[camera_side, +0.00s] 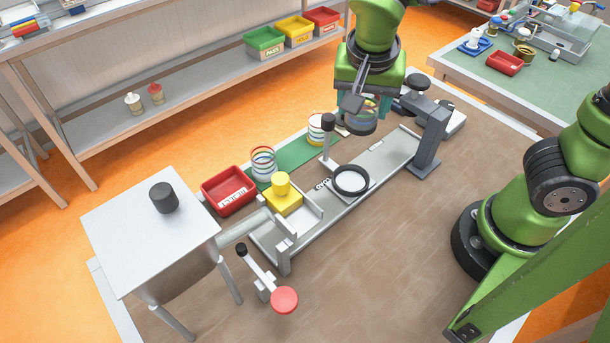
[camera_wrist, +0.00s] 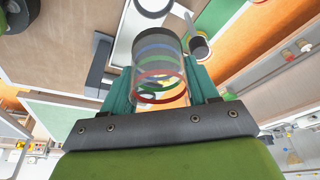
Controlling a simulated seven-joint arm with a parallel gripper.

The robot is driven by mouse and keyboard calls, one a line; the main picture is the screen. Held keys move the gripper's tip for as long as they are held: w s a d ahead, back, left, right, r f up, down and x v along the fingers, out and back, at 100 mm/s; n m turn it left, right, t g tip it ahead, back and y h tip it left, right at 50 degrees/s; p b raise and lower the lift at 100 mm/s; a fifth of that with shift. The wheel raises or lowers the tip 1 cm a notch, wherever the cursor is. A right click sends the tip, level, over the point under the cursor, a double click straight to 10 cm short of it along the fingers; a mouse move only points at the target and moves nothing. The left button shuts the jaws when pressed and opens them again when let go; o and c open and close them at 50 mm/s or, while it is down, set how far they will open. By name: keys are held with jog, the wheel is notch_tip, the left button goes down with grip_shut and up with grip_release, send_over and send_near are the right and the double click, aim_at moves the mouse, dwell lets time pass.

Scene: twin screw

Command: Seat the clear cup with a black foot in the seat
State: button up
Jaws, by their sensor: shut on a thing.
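My gripper (camera_side: 362,104) is shut on the clear cup (camera_side: 361,124), which has coloured bands and a dark foot pointing down. In the wrist view the cup (camera_wrist: 158,72) sits between the two teal fingers, its red band nearest the palm. The cup is held in the air above the far part of the grey rail, behind and right of the seat. The seat (camera_side: 351,180) is a black ring on a pale square plate on the rail, and it looks empty. The cup and seat are apart.
A black-knobbed post (camera_side: 328,122) stands close behind the seat. A grey clamp-like stand (camera_side: 430,140) is at the rail's right end. Two banded cups, one of them here (camera_side: 263,163), stand on the green strip. A yellow block (camera_side: 283,198) and red bin (camera_side: 229,190) are left.

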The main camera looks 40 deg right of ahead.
notch_tip(320, 180, down, 13)
jog(key=shift+f, duration=0.1)
dwell(0.6)
jog(key=shift+f, duration=1.15)
dwell(1.2)
dwell(0.5)
jog(key=o, duration=1.3)
jog(key=shift+r, duration=0.1)
jog(key=shift+r, duration=3.45)
